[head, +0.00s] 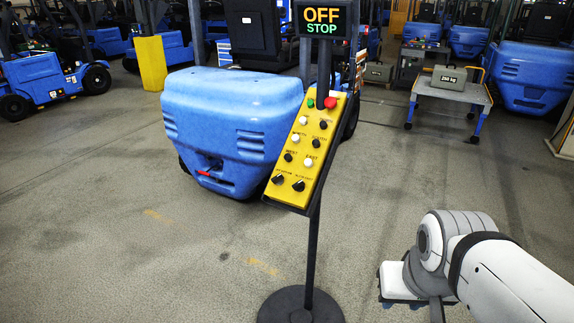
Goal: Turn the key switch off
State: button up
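A yellow control panel (308,150) stands tilted on a dark post in the middle of the head view. It carries a green button, a red button, white and black buttons, and two black rotary knobs near its lower end, a left knob (278,179) and a right knob (299,185). The labels are too small to read surely, so I cannot tell which control is the key switch. A display (323,20) above reads "OFF" in orange and "STOP" in green. My gripper (437,308) is at the lower right, well apart from the panel; its fingers are not clearly seen.
The post's round black base (300,305) stands on the floor. A blue forklift (230,125) is close behind the panel. A cart (450,90) bearing a grey 250 kg weight (446,79) stands back right. Floor between panel and my arm is clear.

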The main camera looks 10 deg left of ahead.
aim_at(279, 181)
jog(key=z, duration=0.05)
jog(key=i, duration=1)
jog(key=u, duration=0.1)
